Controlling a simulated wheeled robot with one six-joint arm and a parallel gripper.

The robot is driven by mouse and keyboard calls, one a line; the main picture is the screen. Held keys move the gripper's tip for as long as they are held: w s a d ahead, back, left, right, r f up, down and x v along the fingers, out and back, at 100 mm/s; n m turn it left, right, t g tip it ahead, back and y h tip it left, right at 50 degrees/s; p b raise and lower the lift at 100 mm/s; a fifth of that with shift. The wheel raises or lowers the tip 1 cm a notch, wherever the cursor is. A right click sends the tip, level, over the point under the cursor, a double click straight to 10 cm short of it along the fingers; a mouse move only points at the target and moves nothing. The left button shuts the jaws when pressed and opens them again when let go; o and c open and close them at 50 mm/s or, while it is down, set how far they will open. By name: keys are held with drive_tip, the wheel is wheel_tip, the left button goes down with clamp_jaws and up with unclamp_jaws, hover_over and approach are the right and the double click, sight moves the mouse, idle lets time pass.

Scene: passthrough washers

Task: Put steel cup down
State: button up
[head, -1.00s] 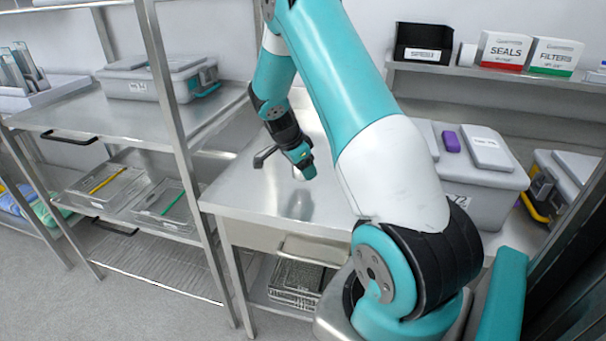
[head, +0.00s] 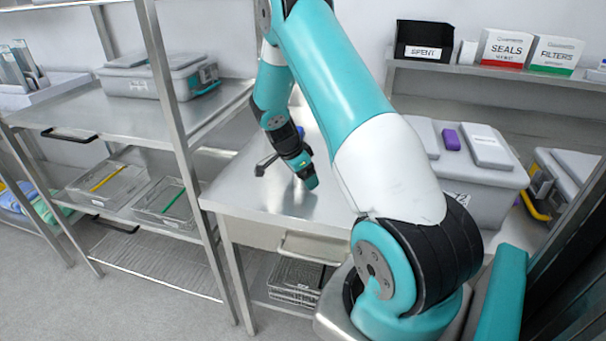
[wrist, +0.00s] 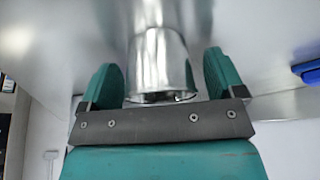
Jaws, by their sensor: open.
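The steel cup (wrist: 160,62) is shiny and shows in the wrist view between the two teal fingers of my gripper (wrist: 160,75). There is a gap between the cup and each finger, so the gripper is open around it. In the head view my gripper (head: 307,178) is low over the steel table (head: 255,190). I cannot make out the cup in the head view. The wrist view does not clearly show where the cup's base meets the surface.
A blue object shows at the right edge of the wrist view (wrist: 308,72). A grey lidded bin (head: 470,190) stands right of my arm. A steel rack (head: 130,115) with trays is at left. The table's front left area is clear.

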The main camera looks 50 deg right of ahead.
drive_tip(key=b+v, duration=0.2)
drive_tip(key=v, duration=1)
drive_tip(key=a+r+n+t+y, duration=0.2)
drive_tip(key=a+r+n, duration=0.2)
drive_tip(key=a+n, duration=0.55)
drive_tip(key=s+a+r+n+y, duration=0.3)
drive_tip(key=s+a+n, duration=0.7)
drive_tip(key=a, duration=0.4)
drive_tip(key=s+a+r+n+y, duration=0.3)
drive_tip(key=s+a+n, duration=0.7)
drive_tip(key=a, duration=0.4)
drive_tip(key=shift+s+a+r, duration=0.2)
drive_tip(key=shift+s+a, duration=0.1)
drive_tip(key=shift+s, duration=0.5)
drive_tip(key=shift+c, duration=0.2)
